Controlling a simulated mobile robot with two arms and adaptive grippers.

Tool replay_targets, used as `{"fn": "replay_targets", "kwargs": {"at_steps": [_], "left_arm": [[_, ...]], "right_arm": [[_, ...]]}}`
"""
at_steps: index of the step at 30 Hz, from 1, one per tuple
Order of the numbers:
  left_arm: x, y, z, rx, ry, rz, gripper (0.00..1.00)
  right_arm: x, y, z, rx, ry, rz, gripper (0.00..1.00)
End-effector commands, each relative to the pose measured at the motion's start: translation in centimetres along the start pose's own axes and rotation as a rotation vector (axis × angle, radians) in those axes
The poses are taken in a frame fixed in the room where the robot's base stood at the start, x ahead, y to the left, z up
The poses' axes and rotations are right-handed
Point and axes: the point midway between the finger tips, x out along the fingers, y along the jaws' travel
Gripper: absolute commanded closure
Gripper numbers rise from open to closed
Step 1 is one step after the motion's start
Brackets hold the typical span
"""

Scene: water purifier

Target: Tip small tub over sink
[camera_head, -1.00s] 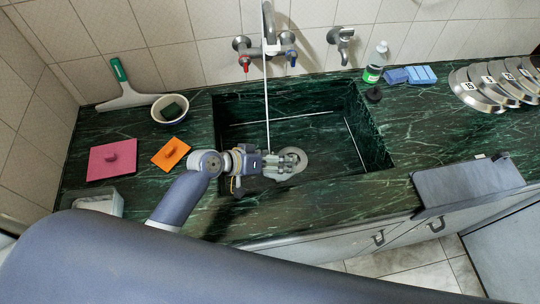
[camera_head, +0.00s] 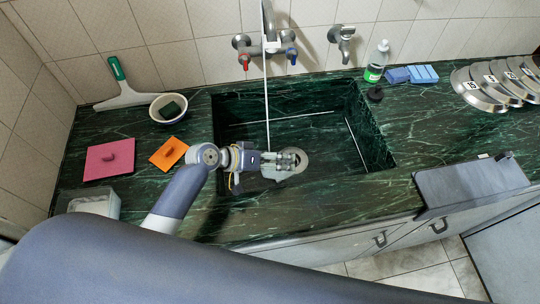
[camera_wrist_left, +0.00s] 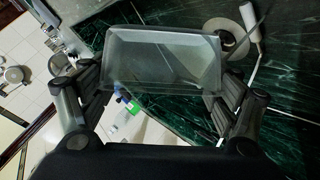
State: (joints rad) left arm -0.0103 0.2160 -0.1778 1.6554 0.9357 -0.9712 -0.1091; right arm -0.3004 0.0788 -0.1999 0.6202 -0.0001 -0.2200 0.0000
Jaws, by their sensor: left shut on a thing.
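My left gripper (camera_head: 298,160) is over the dark green marble sink (camera_head: 330,155), near the round drain (camera_head: 297,156). In the left wrist view its fingers (camera_wrist_left: 160,95) are shut on a clear rectangular small tub (camera_wrist_left: 165,52), one finger at each side. The tub appears tilted in that view; its contents cannot be made out. In the head view the tub is mostly hidden by the gripper. My right gripper is not in view.
A thin white line runs down from the tap (camera_head: 268,30) into the sink. A white bowl (camera_head: 157,112), orange block (camera_head: 169,153), pink block (camera_head: 109,158) and clear box (camera_head: 97,203) stand left. A bottle (camera_head: 376,62), blue sponges (camera_head: 412,74) and several lids (camera_head: 480,88) are right.

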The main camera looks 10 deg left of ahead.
Motion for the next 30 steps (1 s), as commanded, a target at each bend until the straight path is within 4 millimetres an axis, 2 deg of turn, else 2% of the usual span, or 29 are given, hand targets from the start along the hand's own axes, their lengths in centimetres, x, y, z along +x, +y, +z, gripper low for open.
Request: {"fn": "replay_targets", "kwargs": {"at_steps": [30], "left_arm": [[0.55,-0.85,-0.09,-0.090,-0.055,0.038,0.45]], "right_arm": [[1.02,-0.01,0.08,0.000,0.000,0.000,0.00]]}}
